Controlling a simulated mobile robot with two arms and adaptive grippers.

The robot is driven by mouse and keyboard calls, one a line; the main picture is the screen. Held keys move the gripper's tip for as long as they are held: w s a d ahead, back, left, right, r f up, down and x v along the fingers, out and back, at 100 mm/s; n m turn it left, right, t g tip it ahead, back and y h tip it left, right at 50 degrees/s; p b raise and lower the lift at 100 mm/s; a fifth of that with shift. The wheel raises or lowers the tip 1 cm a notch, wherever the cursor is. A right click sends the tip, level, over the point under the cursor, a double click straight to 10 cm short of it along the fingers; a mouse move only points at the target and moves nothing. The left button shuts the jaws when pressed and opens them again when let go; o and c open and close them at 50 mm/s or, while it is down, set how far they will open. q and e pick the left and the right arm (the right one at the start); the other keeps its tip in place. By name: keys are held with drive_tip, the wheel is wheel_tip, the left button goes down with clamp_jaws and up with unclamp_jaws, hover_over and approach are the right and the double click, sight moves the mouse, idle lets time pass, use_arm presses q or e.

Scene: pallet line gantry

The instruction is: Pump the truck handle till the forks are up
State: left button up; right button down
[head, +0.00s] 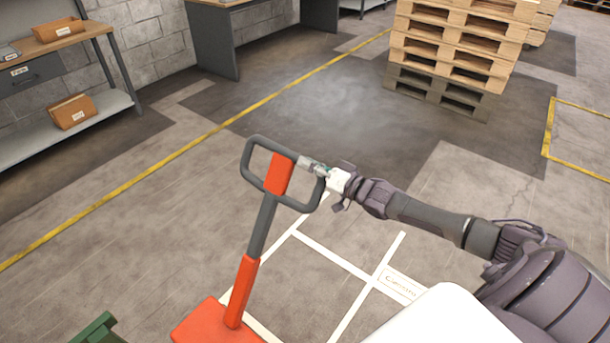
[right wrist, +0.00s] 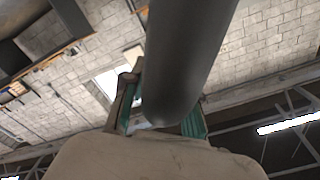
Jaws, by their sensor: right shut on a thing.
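The truck handle (head: 252,247) is a grey loop on a shaft with an orange grip block and an orange lower sleeve. It leans a little to the right as it rises from the orange truck body (head: 209,325) at the bottom of the head view. My right gripper (head: 318,170) is shut on the right side of the handle's loop. The right wrist view shows the dark grey handle bar (right wrist: 190,55) between the green-padded fingers (right wrist: 160,122). The forks are not in view, so their height cannot be told. My left gripper is not in view.
A stack of wooden pallets (head: 452,50) stands at the back right. A shelf bench with cartons (head: 72,110) is at the left. A green object (head: 98,330) shows at the bottom left. The floor around the handle is open, with yellow and white lines.

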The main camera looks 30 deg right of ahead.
drive_tip(key=shift+w+d+f+b, duration=0.25)
drive_tip(key=shift+d+f+b, duration=0.3)
drive_tip(key=shift+d, duration=0.15)
drive_tip(key=shift+w+d+f+b, duration=0.2)
drive_tip(key=shift+d+f+b, duration=0.2)
drive_tip(key=shift+d+f, duration=0.2)
drive_tip(key=c, duration=0.9)
unclamp_jaws()
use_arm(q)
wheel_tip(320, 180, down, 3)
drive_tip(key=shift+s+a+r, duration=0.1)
use_arm(e)
drive_tip(key=v, duration=1.2)
drive_tip(key=shift+r, duration=0.1)
